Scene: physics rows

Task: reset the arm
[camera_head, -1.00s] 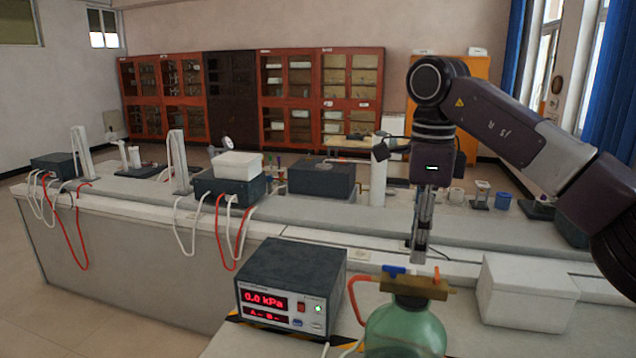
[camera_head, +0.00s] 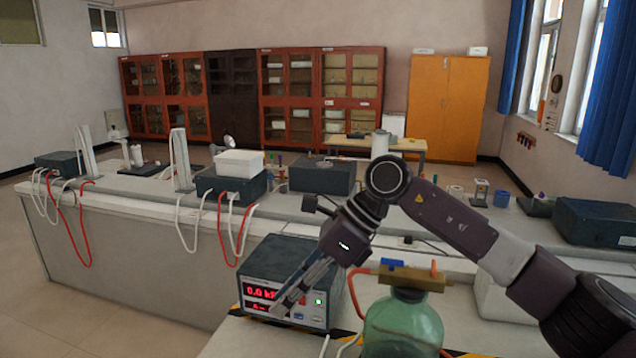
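My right arm comes in from the right, and its gripper (camera_head: 287,303) points down and to the left. Its long grey fingers lie in front of the dark pressure meter box (camera_head: 298,262) and cover part of its red display. Nothing shows between the fingers, but I see them too much from the side to tell open from shut. Whether they touch the meter I cannot tell. A green glass bottle (camera_head: 402,328) with a brass-coloured top, a blue valve and an orange one stands just right of the gripper. My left gripper is not in view.
A white box (camera_head: 490,300) sits on the near bench, partly behind my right arm. The long bench behind holds dark instrument boxes (camera_head: 320,176), a white container (camera_head: 239,163), red and white cables and small items. Cabinets (camera_head: 320,95) line the back wall.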

